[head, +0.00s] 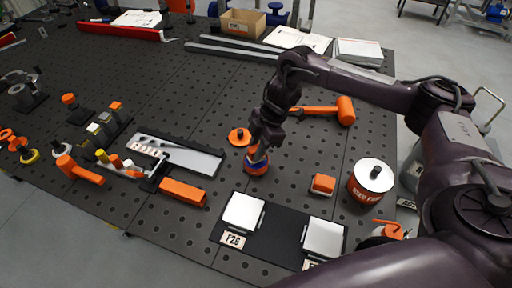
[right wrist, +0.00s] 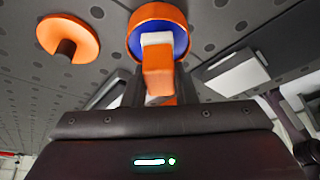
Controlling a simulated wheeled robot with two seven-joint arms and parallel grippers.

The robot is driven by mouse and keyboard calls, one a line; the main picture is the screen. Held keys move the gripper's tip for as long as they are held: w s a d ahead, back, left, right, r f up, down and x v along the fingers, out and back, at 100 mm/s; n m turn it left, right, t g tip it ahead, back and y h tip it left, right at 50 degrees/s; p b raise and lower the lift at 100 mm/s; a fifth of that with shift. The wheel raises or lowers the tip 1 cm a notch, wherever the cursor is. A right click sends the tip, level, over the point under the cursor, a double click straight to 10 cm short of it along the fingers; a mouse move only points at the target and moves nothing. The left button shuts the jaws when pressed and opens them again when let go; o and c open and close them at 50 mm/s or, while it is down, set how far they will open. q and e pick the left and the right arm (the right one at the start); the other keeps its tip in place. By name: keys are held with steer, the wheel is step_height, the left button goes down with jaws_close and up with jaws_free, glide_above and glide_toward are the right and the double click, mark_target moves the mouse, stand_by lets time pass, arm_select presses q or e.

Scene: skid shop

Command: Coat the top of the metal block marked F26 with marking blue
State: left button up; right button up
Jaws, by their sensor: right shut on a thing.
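The metal block marked F26 (head: 243,211) is a bright, bare-topped square on a dark mat, with its label (head: 233,240) in front. It seems to be the pale block in the right wrist view (right wrist: 238,74). My right gripper (head: 260,148) is shut on an orange-handled brush (right wrist: 158,72), behind and a little right of F26. The brush's pale end reaches into an open orange tin (head: 256,168) with blue inside, also seen in the right wrist view (right wrist: 134,42). Whether it touches the blue is unclear. My left gripper is not in view.
A second bright block (head: 323,238) sits right of F26, its label partly cut off. An orange lid (head: 240,137) lies beside the tin. A metal plate (head: 178,155) lies left.

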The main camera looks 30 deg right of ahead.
mark_target(256, 148)
steer(key=shift+f, duration=0.45)
stand_by(0.3)
steer(key=shift+s+f, duration=0.1)
steer(key=shift+f, duration=0.05)
stand_by(1.3)
step_height(256, 148, up, 7)
steer(key=p, duration=0.6)
steer(key=shift+p, duration=0.3)
stand_by(0.6)
